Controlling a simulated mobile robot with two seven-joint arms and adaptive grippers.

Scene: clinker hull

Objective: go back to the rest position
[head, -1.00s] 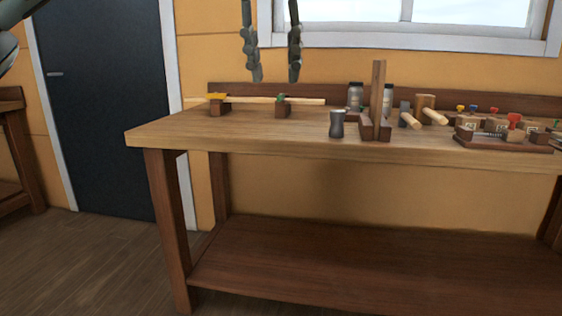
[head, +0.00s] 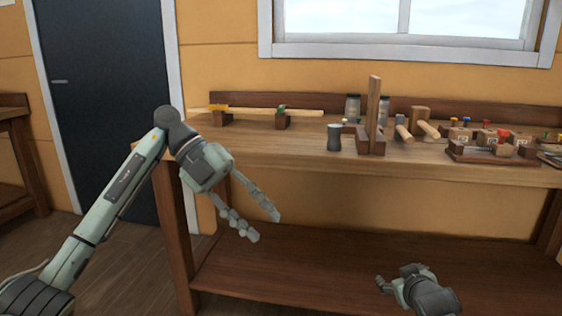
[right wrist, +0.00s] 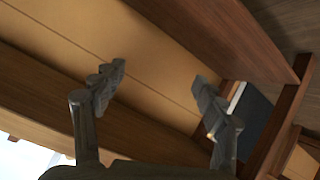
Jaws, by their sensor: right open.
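My left gripper (head: 264,228) is in front of the workbench's left end, at the height between top and lower shelf. Its two fingers are spread and point down to the right, with nothing between them. My right gripper (head: 393,283) is low at the bottom of the head view, in front of the lower shelf. In the right wrist view its fingers (right wrist: 158,78) are well apart and nothing is between them.
The workbench (head: 300,150) carries a strip on two blocks, a dark metal cup (head: 334,138), an upright wooden piece (head: 374,105), mallets (head: 425,125), jars and a tray (head: 490,153) of small parts. The lower shelf (head: 320,265) is bare. A dark door (head: 105,100) is at left.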

